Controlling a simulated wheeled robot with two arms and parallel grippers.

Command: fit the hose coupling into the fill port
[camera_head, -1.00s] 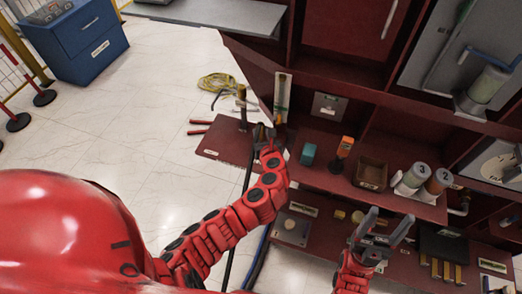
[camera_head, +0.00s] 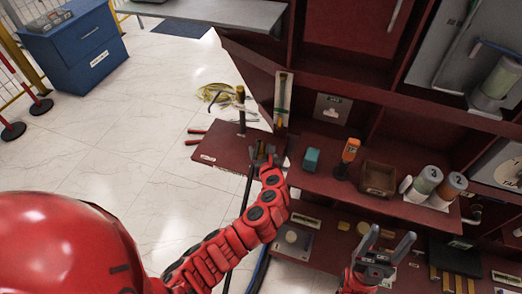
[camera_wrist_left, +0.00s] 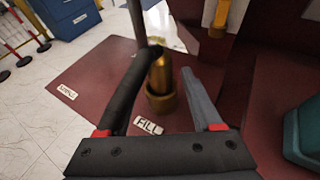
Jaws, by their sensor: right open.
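A brass fitting (camera_wrist_left: 161,82) stands upright on the dark red plate (camera_wrist_left: 88,92), beside a FILL label (camera_wrist_left: 148,126), in the left wrist view. I cannot tell whether it is the port alone or the coupling in it. My left gripper (camera_head: 263,154) is over the plate's right part. In its wrist view the fingers (camera_wrist_left: 172,62) lie on either side of the brass; a gap shows to the right finger, contact on the left is unclear. A black hose (camera_head: 238,225) runs down from near this gripper. My right gripper (camera_head: 388,243) is open and empty, low before the bench.
A thin post (camera_head: 241,112) and a tall clear gauge (camera_head: 282,100) rise by the plate. A teal block (camera_head: 311,159), an orange-topped item (camera_head: 349,152), an open box (camera_head: 379,177) and numbered canisters (camera_head: 428,182) stand on the shelf.

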